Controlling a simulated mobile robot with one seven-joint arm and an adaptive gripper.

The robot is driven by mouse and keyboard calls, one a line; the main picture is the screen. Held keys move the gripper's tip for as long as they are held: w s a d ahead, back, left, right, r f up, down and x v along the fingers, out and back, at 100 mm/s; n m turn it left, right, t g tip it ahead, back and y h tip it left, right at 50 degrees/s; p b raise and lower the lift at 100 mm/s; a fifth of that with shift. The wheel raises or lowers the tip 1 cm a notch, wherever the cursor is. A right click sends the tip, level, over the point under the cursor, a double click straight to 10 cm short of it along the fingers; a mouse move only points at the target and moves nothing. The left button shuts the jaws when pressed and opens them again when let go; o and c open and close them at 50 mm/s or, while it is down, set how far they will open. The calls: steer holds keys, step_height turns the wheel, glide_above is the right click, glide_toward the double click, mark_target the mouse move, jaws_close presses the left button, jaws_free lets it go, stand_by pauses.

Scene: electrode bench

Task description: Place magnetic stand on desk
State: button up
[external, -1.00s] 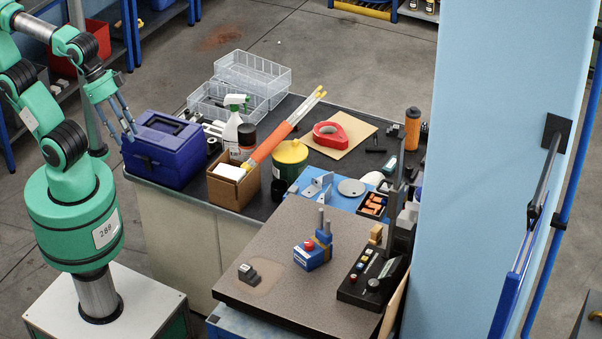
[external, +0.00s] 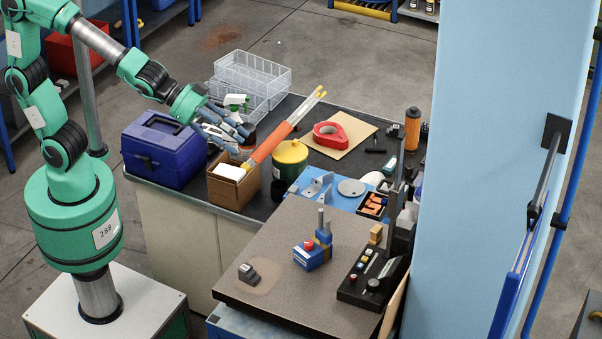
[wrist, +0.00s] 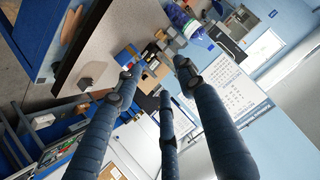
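The likely magnetic stand (external: 312,252), a blue block with a red knob and upright metal posts, stands on the speckled grey plate (external: 262,252). The desk (external: 310,168) has a black top and stands behind that plate. My gripper (external: 240,143) is above the desk's left part, left of and well away from the stand. In the wrist view my gripper (wrist: 160,80) shows three spread fingers with nothing between them. The stand cannot be told for sure in the wrist view, where the fingers cover part of the scene.
A blue toolbox (external: 165,150), a cardboard box (external: 232,186) holding an orange tube (external: 268,145), a yellow-lidded can (external: 290,158) and clear bins (external: 250,75) crowd the desk. A small dark block (external: 249,272) and black control box (external: 368,280) flank the stand.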

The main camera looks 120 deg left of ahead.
steer(key=w+f+m+t+h, duration=0.2)
steer(key=w+f+t+h, duration=0.15)
steer(key=w, duration=0.85)
steer(key=m+h, duration=0.2)
steer(key=h, duration=0.3)
glide_toward(319, 229)
steer(key=s+r, duration=0.1)
steer(key=s, duration=0.3)
steer(key=shift+a+t, duration=0.45)
steer(key=shift+a, duration=0.05)
steer(key=shift+w, duration=0.15)
steer(key=b+x, duration=0.1)
steer(key=x, duration=0.7)
steer(key=shift+w, duration=0.2)
steer(key=shift+d+r, duration=0.1)
steer(key=shift+a+b+x, duration=0.1)
steer(key=shift+b+x, duration=0.35)
steer(key=shift+x, duration=0.85)
steer(key=shift+a+b+x, duration=0.15)
steer(key=shift+b+x, duration=0.3)
steer(key=shift+x, duration=0.85)
steer(key=shift+w+r, duration=0.15)
